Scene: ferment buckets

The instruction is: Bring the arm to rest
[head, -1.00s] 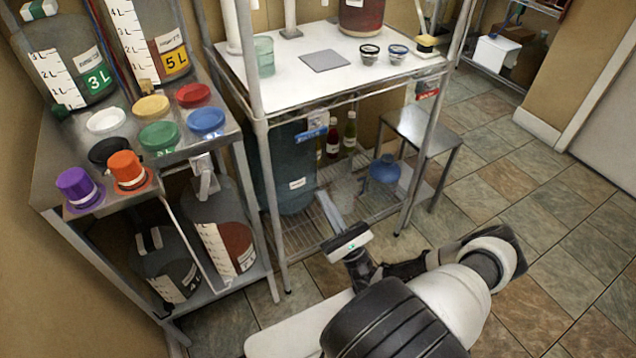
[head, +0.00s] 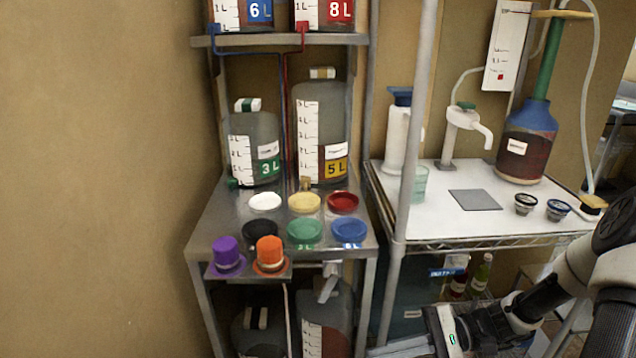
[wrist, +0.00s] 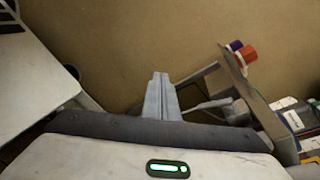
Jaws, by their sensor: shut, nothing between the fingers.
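My gripper (head: 385,350) is at the bottom of the head view, low in front of the white-topped rack, at the end of my arm, which comes in from the right edge. Its grey fingers point left in that view. In the wrist view the two fingers (wrist: 160,97) lie together, shut and empty. The wall and part of the steel shelf show beyond them. Part of the forearm and the base of the arm are outside the head view.
A steel shelf (head: 215,215) holds jugs, coloured lids, a purple cap (head: 226,252) and an orange cap (head: 270,252). The white-topped rack (head: 500,215) holds a pump dispenser (head: 463,135) and a blue-shouldered jug (head: 526,145). Bare wall (head: 90,180) fills the left.

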